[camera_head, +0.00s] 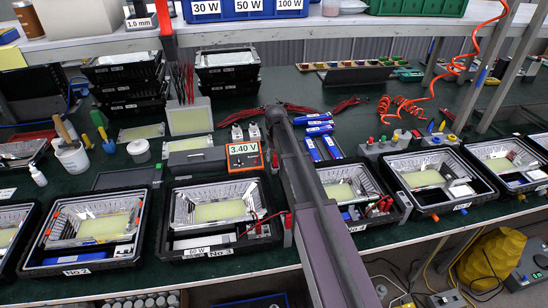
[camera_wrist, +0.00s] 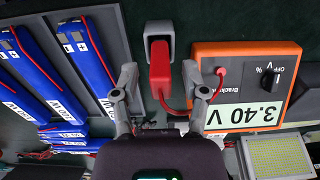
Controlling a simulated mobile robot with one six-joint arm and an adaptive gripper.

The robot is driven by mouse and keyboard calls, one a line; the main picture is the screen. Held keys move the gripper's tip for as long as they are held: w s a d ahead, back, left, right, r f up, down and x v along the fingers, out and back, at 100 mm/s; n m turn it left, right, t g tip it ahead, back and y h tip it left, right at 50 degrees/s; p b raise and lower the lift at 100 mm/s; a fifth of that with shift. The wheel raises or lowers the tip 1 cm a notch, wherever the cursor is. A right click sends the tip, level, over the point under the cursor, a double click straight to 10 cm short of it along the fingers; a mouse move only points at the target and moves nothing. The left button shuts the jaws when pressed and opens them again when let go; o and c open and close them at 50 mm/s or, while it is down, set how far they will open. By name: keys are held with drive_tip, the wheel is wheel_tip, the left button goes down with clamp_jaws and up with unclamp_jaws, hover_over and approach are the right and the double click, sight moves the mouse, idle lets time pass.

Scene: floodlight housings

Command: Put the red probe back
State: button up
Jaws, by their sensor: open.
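The red probe (camera_wrist: 160,72) is in the wrist view, at the mouth of a small grey holder (camera_wrist: 158,44). I cannot tell how deep it sits. A red lead runs from its lower end to the orange meter (camera_wrist: 247,85), which reads 3.40 V; the meter also shows in the head view (camera_head: 245,156). My gripper (camera_wrist: 159,74) is open, with one finger on each side of the probe and a visible gap to both. In the head view my arm covers most of the area right of the meter, and the gripper's fingers cannot be made out.
Blue battery packs (camera_wrist: 48,75) lie left of my gripper in the wrist view. In the head view, black trays with floodlight housings (camera_head: 217,210) line the bench front.

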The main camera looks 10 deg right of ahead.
drive_tip(key=shift+r+p, duration=5.3)
drive_tip(key=shift+r, duration=0.25)
drive_tip(key=s, duration=2.8)
drive_tip(key=shift+a, duration=0.2)
